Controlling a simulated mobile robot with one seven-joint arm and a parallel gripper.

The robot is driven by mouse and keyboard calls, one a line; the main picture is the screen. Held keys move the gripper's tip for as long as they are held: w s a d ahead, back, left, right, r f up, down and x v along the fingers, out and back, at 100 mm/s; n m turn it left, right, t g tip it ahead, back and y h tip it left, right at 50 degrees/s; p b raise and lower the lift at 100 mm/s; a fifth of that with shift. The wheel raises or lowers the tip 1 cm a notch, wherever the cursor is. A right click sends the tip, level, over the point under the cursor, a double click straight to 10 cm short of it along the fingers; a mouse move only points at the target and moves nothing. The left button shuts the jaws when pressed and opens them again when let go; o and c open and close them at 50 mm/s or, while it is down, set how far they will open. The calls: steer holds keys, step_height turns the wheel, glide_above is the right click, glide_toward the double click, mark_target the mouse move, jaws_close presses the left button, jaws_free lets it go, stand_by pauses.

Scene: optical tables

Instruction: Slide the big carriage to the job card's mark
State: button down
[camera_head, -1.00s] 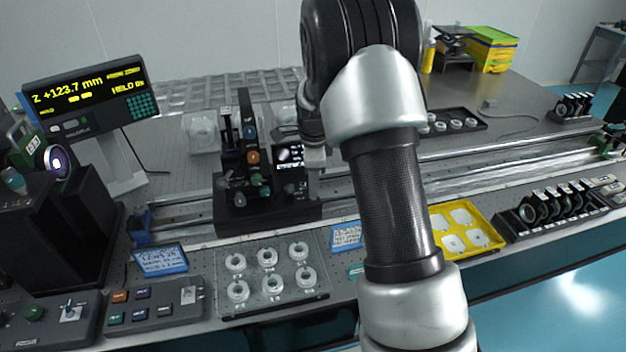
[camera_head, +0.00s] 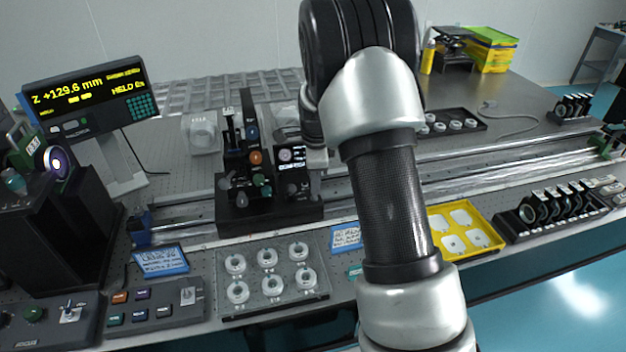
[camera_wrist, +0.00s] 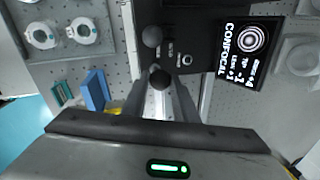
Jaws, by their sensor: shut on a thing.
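The big carriage (camera_head: 268,212) is a black block on the long rail, carrying knobs and a small screen; its screen (camera_wrist: 241,52) reads CONFOCAL in the wrist view. My gripper (camera_wrist: 160,80) is shut on a dark round knob (camera_wrist: 160,75) at the carriage's side. In the head view my arm hides most of the gripper. The display (camera_head: 84,92) reads Z +129.6 mm. Two blue-framed cards lie at the front, one at left (camera_head: 160,261) and one near the middle (camera_head: 345,237); their writing is too small to read surely.
The rail (camera_head: 465,172) runs clear to the right behind my arm. Along the front edge lie a plate of white rings (camera_head: 270,290), a yellow tray (camera_head: 486,243) and a black lens rack (camera_head: 540,215). A button box (camera_head: 150,312) stands at the front left.

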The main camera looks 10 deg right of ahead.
steer(key=c, duration=1.4)
jaws_free()
steer(key=shift+c, duration=0.2)
steer(key=shift+r, duration=0.15)
steer(key=s+r+p, duration=0.1)
steer(key=s+r, duration=0.2)
steer(key=r, duration=1.4)
steer(key=shift+s+a, duration=0.15)
steer(key=shift+a, duration=0.15)
steer(key=s+a+r+n+t+p, duration=0.1)
steer(key=s+a+r+n+p, duration=0.15)
steer(key=s+r+n, duration=0.6)
steer(key=s+a+r+n+t+p, duration=0.1)
steer(key=s+r+n+p, duration=0.4)
steer(key=s, duration=0.7)
steer(key=s+n+t, duration=0.1)
steer(key=s+n, duration=0.5)
steer(key=s, duration=0.3)
steer(key=shift+a+n, duration=0.15)
steer(key=shift+n, duration=0.2)
